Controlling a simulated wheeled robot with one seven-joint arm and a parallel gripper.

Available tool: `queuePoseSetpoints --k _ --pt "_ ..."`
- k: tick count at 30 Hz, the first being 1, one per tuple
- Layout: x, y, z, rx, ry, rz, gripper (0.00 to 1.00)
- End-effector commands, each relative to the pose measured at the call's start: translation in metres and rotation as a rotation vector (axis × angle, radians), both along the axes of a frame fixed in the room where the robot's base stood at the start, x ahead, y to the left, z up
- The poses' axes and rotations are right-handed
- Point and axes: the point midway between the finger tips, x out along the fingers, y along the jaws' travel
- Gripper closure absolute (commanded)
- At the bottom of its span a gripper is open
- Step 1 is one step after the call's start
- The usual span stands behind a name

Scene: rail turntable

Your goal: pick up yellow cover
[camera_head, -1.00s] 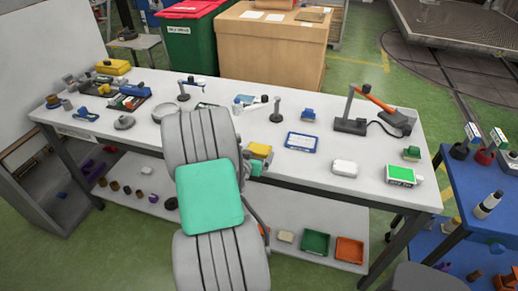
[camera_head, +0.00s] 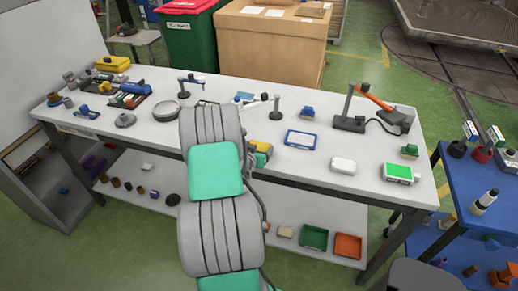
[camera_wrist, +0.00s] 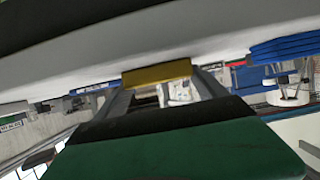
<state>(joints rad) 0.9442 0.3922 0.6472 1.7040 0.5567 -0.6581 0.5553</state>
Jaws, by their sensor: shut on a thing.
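The yellow cover (camera_wrist: 157,75) shows in the wrist view as a small flat yellow piece between the tips of my two grey fingers. My gripper (camera_wrist: 158,84) is shut on it. My arm hides most of the gripper there. I cannot tell from these views whether the cover touches the table.
The white worktable (camera_head: 330,178) carries a blue-framed tray (camera_head: 300,139), a white box (camera_head: 343,165), a green-screened device (camera_head: 398,172) and a black stand (camera_head: 349,122). A magnifier ring (camera_head: 165,111) lies left of my arm. A blue table (camera_head: 455,185) stands at the right.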

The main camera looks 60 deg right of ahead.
Motion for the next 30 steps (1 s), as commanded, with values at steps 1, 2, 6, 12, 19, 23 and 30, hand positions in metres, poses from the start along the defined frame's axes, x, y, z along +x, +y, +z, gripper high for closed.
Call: queuePoseSetpoints --k 1,2,6,12,19,23,30 --pt "0.0 0.0 0.0 0.0 0.0 0.0 0.35" --pt "0.0 0.0 0.0 0.0 0.0 0.0 0.38" --pt "0.0 0.0 0.0 0.0 0.0 0.0 0.49" --pt "0.0 0.0 0.0 0.0 0.0 0.0 0.65" --pt "0.0 0.0 0.001 -0.002 -0.001 0.001 0.75" --pt "0.0 0.0 0.002 -0.002 -0.002 0.001 0.75" --pt "0.001 -0.001 0.028 -0.006 -0.005 -0.001 0.75"
